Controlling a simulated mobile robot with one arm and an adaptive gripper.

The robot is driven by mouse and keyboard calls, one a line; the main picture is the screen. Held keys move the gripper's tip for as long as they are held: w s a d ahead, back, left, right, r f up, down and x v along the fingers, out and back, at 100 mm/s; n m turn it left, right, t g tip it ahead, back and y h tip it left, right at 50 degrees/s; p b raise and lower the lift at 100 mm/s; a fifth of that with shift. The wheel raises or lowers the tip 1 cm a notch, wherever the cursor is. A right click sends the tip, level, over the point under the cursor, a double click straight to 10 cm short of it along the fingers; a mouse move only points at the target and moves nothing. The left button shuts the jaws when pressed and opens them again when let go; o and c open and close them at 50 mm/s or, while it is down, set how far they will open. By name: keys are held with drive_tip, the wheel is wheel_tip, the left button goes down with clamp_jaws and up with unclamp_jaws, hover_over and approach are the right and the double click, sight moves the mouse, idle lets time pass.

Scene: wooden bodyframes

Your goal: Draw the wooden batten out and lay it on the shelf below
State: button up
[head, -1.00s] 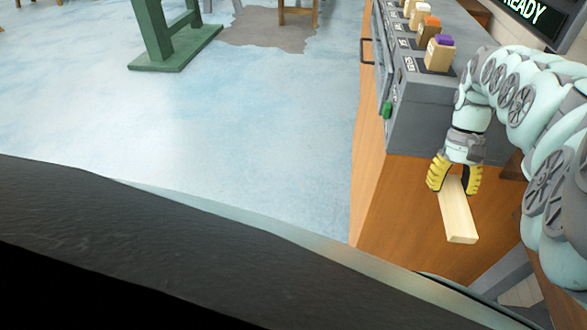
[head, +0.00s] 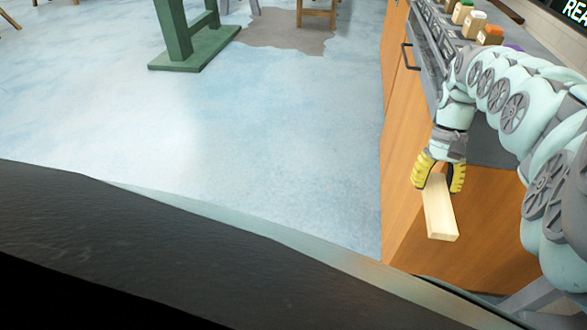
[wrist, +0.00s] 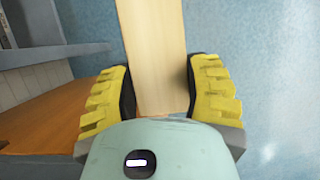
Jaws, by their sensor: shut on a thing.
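The wooden batten (head: 438,212) is a pale, straight bar. My gripper (head: 439,178) has its yellow fingers shut on the batten, one on each side. In the head view the batten slants down from the fingers, with its free end in front of the orange-brown wooden cabinet side. In the wrist view the batten (wrist: 153,50) runs from between the fingers up past the top edge of the picture. A grey ledge, perhaps a shelf (wrist: 70,52), shows at the left of the wrist view. I cannot tell whether it is the shelf below.
The wooden cabinet (head: 478,225) stands at the right with a grey top and a handle on its front. Several wooden blocks with coloured tops (head: 491,34) stand along it. A green stand (head: 195,52) is at the back. The pale blue floor (head: 270,130) between is clear.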

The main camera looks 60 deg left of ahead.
drive_tip(key=shift+r, duration=0.15)
drive_tip(key=s+a, duration=0.6)
drive_tip(key=shift+p, duration=0.45)
idle(1.4)
idle(0.3)
wheel_tip(320, 180, up, 7)
drive_tip(key=p, duration=0.6)
idle(0.3)
